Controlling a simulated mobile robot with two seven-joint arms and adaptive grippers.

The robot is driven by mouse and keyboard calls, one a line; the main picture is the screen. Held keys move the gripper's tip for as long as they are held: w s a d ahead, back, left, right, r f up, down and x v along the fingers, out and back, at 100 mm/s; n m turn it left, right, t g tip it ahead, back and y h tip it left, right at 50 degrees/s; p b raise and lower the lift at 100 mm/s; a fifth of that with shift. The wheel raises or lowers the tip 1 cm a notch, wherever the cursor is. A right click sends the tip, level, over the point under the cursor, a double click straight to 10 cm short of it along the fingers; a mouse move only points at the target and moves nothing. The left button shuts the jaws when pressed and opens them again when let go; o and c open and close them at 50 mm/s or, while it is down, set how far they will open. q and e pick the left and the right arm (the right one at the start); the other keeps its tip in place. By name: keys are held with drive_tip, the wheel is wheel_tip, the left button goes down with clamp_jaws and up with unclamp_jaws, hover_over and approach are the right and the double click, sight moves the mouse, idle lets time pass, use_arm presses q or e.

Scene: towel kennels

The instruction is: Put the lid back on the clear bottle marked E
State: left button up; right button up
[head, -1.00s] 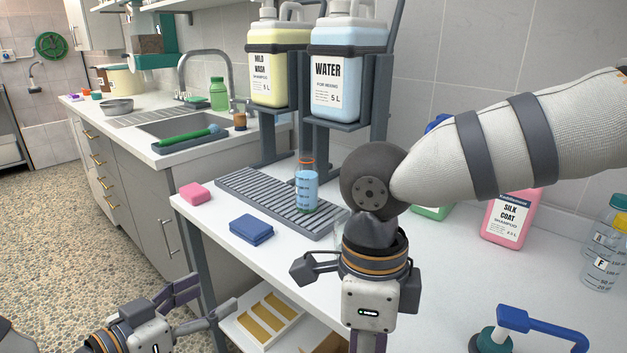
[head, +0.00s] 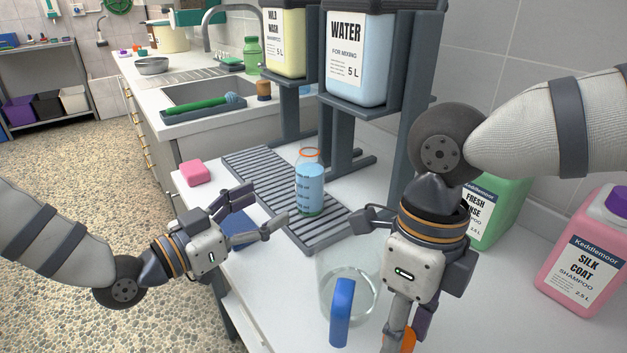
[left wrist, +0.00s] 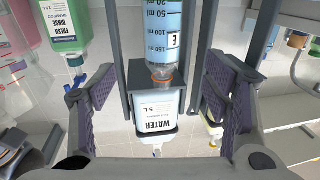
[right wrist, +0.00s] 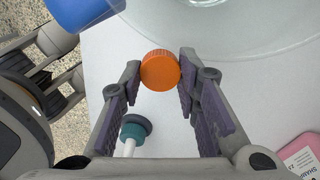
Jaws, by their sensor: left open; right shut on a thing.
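The clear bottle E (head: 310,188) stands upright on the slatted grey rack, with blue liquid and an orange ring at its open-looking neck. In the head view the lid (head: 408,341) shows only partly at the bottom edge, right of and nearer than the bottle.
A blue sponge (head: 238,228) lies behind my left gripper. The WATER jug (head: 354,60) stands on a holder behind the bottle.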

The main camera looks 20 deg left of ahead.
sight(299, 183)
use_arm(q)
drive_tip(key=x, duration=0.3)
drive_tip(key=b+x, duration=0.1)
drive_tip(key=x, duration=0.2)
drive_tip(key=shift+w+d+f, duration=0.1)
drive_tip(key=shift+w+f, duration=0.1)
use_arm(e)
wheel_tip(299, 183, down, 3)
drive_tip(key=shift+r+g, duration=0.2)
drive_tip(key=shift+g, duration=0.1)
use_arm(q)
drive_tip(key=shift+w+d+r, duration=0.15)
drive_tip(key=shift+w+r, duration=0.05)
drive_tip(key=shift+w, duration=0.05)
drive_tip(key=x, duration=0.5)
drive_tip(key=shift+w+r+b, duration=0.15)
drive_tip(key=shift+w+b, duration=0.05)
drive_tip(key=shift+b, duration=0.1)
use_arm(e)
drive_tip(key=shift+f, duration=0.5)
